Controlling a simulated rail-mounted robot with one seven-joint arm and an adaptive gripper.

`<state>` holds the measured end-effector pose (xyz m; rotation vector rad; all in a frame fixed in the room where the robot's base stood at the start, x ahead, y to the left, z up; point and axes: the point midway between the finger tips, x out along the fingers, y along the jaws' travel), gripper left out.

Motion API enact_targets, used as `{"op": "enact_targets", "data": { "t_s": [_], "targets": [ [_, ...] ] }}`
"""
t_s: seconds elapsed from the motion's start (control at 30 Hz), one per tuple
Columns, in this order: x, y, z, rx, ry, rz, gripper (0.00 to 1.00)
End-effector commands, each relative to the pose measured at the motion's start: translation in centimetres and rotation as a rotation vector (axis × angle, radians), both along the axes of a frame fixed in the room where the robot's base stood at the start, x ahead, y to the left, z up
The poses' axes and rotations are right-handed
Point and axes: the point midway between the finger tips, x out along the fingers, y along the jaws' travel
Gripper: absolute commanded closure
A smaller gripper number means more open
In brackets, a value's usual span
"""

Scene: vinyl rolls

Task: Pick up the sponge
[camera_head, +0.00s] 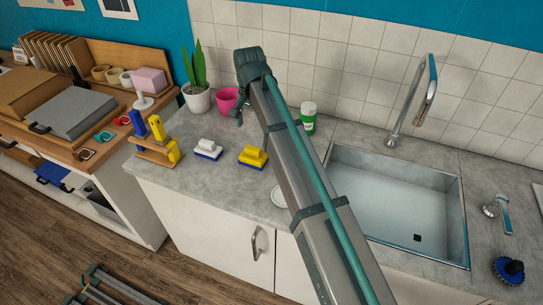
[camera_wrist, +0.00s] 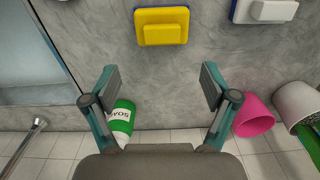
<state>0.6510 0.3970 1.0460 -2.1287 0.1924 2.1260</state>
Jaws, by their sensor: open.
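Two sponge-like blocks lie apart on the grey counter (camera_head: 180,185). One is yellow with a blue base (camera_head: 253,157); in the wrist view the yellow block (camera_wrist: 162,26) is near the top, left of centre. The other is white with a blue base (camera_head: 208,149); in the wrist view the white block (camera_wrist: 268,10) is at the top right, partly cut off. My gripper (camera_wrist: 160,80) is open and empty, with bare counter between its fingers. In the head view my gripper (camera_head: 238,114) hangs above the back of the counter, behind the two blocks.
A green-and-white soap bottle (camera_head: 308,124) and a pink pot (camera_head: 227,98) stand near the tiled wall. A potted plant (camera_head: 197,99) is left of the pot. A wooden rack (camera_head: 155,150) holds blue and yellow items. The sink (camera_head: 400,200) and faucet (camera_head: 424,95) are at the right.

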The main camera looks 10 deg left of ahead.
Motion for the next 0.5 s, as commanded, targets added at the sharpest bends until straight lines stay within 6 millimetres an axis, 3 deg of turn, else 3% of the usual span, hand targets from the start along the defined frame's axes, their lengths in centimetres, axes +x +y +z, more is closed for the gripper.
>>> {"op": "enact_targets", "data": {
  "t_s": [0.33, 0.5],
  "targets": [
    [-0.1, 0.0, -4.3, -0.001, 0.002, 0.001, 0.15],
    [-0.1, 0.0, -5.3, 0.000, 0.001, 0.001, 0.15]
  ]
}}
